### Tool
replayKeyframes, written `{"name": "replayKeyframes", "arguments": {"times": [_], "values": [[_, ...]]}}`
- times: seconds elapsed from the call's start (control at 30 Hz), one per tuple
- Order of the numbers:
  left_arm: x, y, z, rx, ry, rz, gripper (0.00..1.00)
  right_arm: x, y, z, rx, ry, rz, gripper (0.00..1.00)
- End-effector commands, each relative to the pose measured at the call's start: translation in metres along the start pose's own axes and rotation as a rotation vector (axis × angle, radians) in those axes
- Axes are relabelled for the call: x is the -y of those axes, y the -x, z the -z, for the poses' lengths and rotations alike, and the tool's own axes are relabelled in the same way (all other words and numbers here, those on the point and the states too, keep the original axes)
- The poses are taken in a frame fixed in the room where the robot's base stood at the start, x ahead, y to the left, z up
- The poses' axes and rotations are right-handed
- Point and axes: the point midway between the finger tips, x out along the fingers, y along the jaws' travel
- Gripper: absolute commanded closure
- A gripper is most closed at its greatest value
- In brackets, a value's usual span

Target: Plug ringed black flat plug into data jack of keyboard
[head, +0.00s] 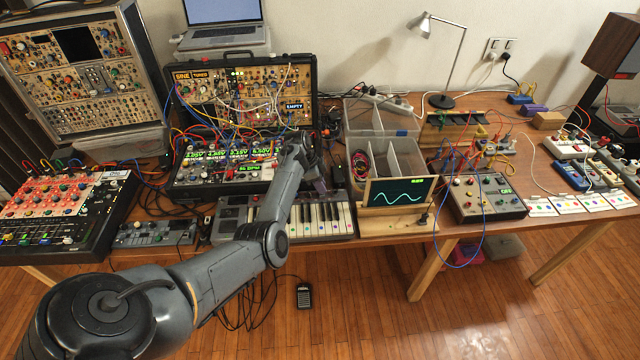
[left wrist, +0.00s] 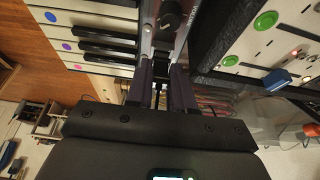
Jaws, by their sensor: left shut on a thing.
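The keyboard (head: 325,222) lies along the front edge of the table, with white and black keys; its keys also show at the upper left of the left wrist view (left wrist: 95,48). My left gripper (head: 317,180) is just behind the keys, partly hidden by my own arm. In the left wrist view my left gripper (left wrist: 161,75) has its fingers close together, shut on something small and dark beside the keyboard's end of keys. The held thing is mostly hidden, so its rings and flat shape cannot be made out. I cannot pick out the data jack. My right gripper is not in view.
A modular synth case (head: 240,105) with many patch cables stands behind the keyboard. An oscilloscope screen (head: 397,192) in a wooden stand is close on the right, with clear bins (head: 385,125) behind it. Loose cables hang below the table's front edge.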

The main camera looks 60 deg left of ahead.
Motion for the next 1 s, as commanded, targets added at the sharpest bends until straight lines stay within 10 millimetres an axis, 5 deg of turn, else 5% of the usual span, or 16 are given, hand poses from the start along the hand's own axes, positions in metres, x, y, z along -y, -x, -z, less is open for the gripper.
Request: {"name": "replayKeyframes", "arguments": {"times": [0.33, 0.37, 0.53, 1.0], "values": [[0.000, -0.008, -0.003, 0.000, 0.000, 0.001, 1.00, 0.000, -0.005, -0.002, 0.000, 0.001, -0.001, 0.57], [0.000, -0.008, -0.003, 0.000, 0.000, 0.001, 0.75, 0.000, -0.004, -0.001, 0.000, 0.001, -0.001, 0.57], [0.000, -0.007, -0.003, 0.000, 0.000, 0.001, 0.49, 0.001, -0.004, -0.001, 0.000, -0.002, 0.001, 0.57], [0.001, 0.005, -0.002, -0.001, 0.000, 0.001, 0.48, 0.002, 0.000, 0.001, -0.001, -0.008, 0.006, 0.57]]}}
